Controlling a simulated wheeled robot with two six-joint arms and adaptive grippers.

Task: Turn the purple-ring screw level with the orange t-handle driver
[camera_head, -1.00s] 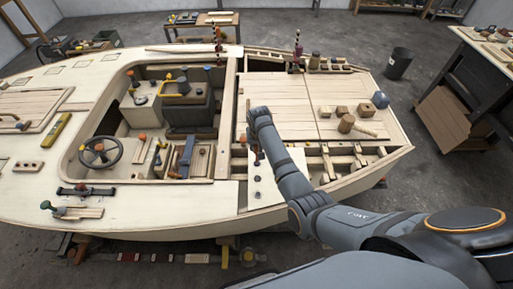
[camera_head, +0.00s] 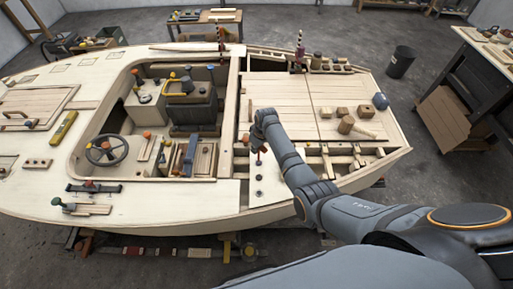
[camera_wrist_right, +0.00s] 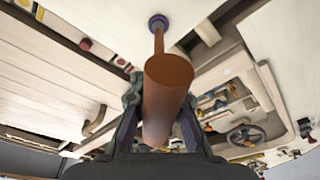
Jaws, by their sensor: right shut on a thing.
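My right gripper (camera_wrist_right: 158,125) is shut on the orange t-handle driver (camera_wrist_right: 168,75), whose thick handle lies between the fingers in the right wrist view. The driver's thin shaft runs to the purple-ring screw (camera_wrist_right: 158,21) and appears to meet it; whether the tip is seated cannot be told. In the head view my right gripper (camera_head: 258,143) is over the pale panel (camera_head: 272,188) at the hull's side, with a bit of orange beside it. The purple-ring screw is hard to make out there. My left gripper is not in view.
Other dark screw heads (camera_head: 258,178) sit on the panel nearer the hull edge. Open slats (camera_head: 330,160) lie right of it. A mallet (camera_head: 347,124) and small blocks rest on the deck planks (camera_head: 282,100). The cockpit with a steering wheel (camera_head: 106,151) is left.

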